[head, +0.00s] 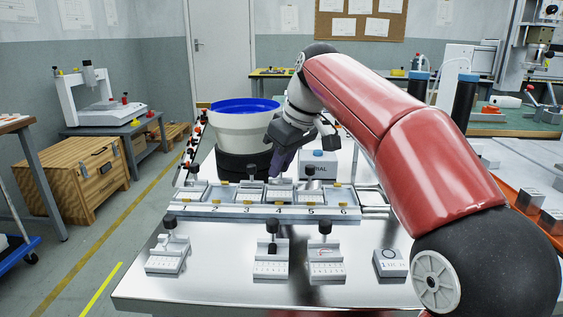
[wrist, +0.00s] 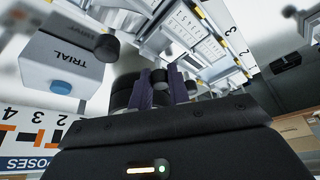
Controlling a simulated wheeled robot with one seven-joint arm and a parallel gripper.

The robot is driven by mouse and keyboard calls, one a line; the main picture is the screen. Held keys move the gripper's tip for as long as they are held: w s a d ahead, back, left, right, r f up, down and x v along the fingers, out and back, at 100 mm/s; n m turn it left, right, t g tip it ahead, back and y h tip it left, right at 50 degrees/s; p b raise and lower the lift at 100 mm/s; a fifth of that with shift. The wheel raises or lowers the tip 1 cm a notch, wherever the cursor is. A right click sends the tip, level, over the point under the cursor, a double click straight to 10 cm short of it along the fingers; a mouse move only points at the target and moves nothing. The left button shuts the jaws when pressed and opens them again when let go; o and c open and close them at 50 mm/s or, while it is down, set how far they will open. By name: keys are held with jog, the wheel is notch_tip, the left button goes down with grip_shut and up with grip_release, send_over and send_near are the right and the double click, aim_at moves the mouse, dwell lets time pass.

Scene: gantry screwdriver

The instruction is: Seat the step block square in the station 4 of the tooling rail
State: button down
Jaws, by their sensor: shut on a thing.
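The silver tooling rail (head: 230,211) runs across the table, with stations numbered 1 to 6 along its front. My gripper (head: 274,174) reaches down at station 4, its purple fingers pointing to the rail. In the wrist view the fingers (wrist: 164,88) are shut on a dark round knob (wrist: 160,76). I take this as the knob of the step block (head: 281,186), whose pale body shows under the fingers at station 4. My gripper hides much of the block. I cannot tell whether it sits flat and square or is slightly raised.
Several black knobs stand along the rail beside my gripper. A grey TRIAL box with a blue button (head: 318,154) is just behind the rail. Knobbed blocks (head: 168,254) and a small marked block (head: 390,263) stand in front. A white bin with blue inside (head: 240,122) is behind left.

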jog(key=shift+f, duration=0.35)
jog(key=c, duration=1.3)
grip_release()
jog(key=shift+o, duration=0.2)
jog(key=p+v, duration=0.2)
jog(key=v, duration=0.6)
jog(key=shift+f, duration=0.1)
